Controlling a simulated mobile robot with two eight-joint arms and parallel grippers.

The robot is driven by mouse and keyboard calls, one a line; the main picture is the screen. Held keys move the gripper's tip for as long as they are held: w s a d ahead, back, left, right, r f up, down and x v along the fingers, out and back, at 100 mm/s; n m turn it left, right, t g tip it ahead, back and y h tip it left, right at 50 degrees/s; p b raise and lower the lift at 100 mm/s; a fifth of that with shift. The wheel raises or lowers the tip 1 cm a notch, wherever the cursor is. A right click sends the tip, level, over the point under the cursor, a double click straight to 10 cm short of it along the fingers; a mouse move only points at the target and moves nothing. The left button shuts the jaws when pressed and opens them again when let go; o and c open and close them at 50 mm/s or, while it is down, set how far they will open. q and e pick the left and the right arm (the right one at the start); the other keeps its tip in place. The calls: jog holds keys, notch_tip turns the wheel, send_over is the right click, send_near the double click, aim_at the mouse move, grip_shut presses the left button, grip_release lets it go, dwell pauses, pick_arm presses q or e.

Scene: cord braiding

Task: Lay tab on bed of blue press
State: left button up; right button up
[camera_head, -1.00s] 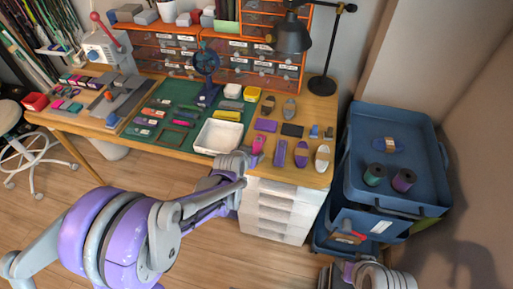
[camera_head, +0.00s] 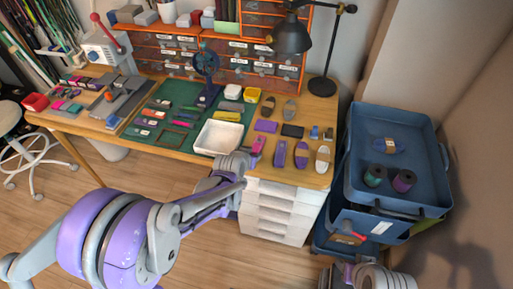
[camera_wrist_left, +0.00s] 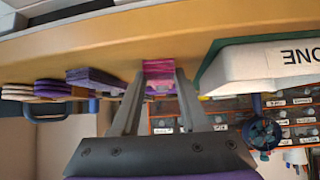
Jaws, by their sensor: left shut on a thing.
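A pink tab (camera_head: 258,144) is at the front of the table, right of the white tray. My left gripper (camera_head: 248,152) is at it, and the left wrist view shows the fingertips (camera_wrist_left: 160,82) shut on the pink tab (camera_wrist_left: 158,69). I cannot tell whether the tab touches the tabletop. A blue upright device (camera_head: 207,68) with a round head stands at the back of the green mat; it also shows in the left wrist view (camera_wrist_left: 262,134). Its bed is too small to make out. My right gripper (camera_head: 350,272) is low at the bottom edge, its fingers unclear.
A white tray (camera_head: 219,137) stands left of the left gripper. Purple pieces (camera_head: 279,154) and sandal-like pieces lie to its right. A black lamp (camera_head: 292,38) stands at the back right. A blue cart (camera_head: 417,190) with spools is beside the table. The green mat (camera_head: 184,131) holds several small items.

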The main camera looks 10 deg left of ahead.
pick_arm(q)
jog(key=shift+r+p, duration=2.15)
jog(key=shift+r, duration=0.9)
jog(key=shift+f, duration=0.1)
